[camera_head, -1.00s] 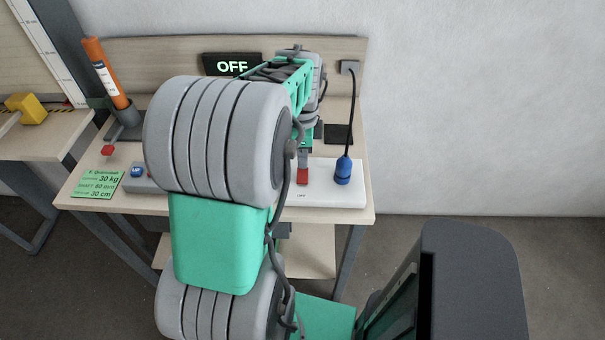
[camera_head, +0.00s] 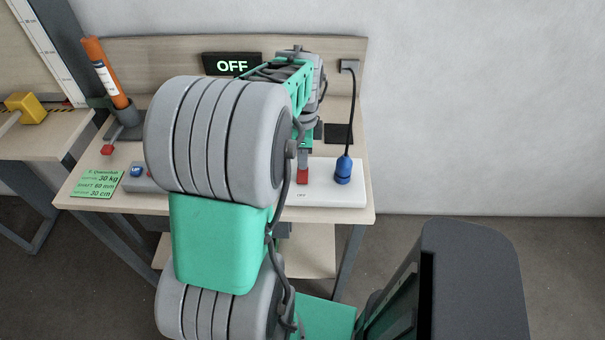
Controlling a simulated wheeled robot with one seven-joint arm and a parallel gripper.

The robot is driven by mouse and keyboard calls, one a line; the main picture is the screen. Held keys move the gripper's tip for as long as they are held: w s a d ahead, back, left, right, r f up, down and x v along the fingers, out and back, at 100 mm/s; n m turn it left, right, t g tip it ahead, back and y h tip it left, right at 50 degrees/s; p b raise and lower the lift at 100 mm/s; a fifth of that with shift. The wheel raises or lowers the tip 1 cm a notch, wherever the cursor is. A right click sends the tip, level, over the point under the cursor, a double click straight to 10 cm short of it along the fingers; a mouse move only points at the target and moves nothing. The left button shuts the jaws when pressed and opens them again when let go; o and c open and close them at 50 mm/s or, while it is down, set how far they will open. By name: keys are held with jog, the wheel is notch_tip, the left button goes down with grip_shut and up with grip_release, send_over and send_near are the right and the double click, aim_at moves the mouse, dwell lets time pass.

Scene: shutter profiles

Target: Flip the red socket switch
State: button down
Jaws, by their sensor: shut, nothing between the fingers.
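The red socket switch (camera_head: 302,176) sits on the white socket strip (camera_head: 326,195) on the bench, left of a blue plug (camera_head: 343,172). My gripper (camera_head: 303,164) is shut and empty, pointing down at the switch. Its tip overlaps the switch's upper edge in this view; I cannot tell whether they touch. My arm hides the strip's left part. A black display (camera_head: 232,65) on the back panel shows OFF in green.
A black cable (camera_head: 351,112) runs from the plug to a wall outlet (camera_head: 349,67). An orange cylinder (camera_head: 104,72) stands in a dark holder at left, near a red-ended lever (camera_head: 108,149). A green note (camera_head: 97,184) lies at the front left. A grey box with a blue button (camera_head: 136,172) is partly hidden.

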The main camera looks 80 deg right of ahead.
jog(key=shift+f+b, duration=0.45)
jog(key=shift+f, duration=0.3)
jog(key=shift+r, duration=0.1)
jog(key=shift+r+p, duration=2.65)
jog(key=shift+r, duration=0.8)
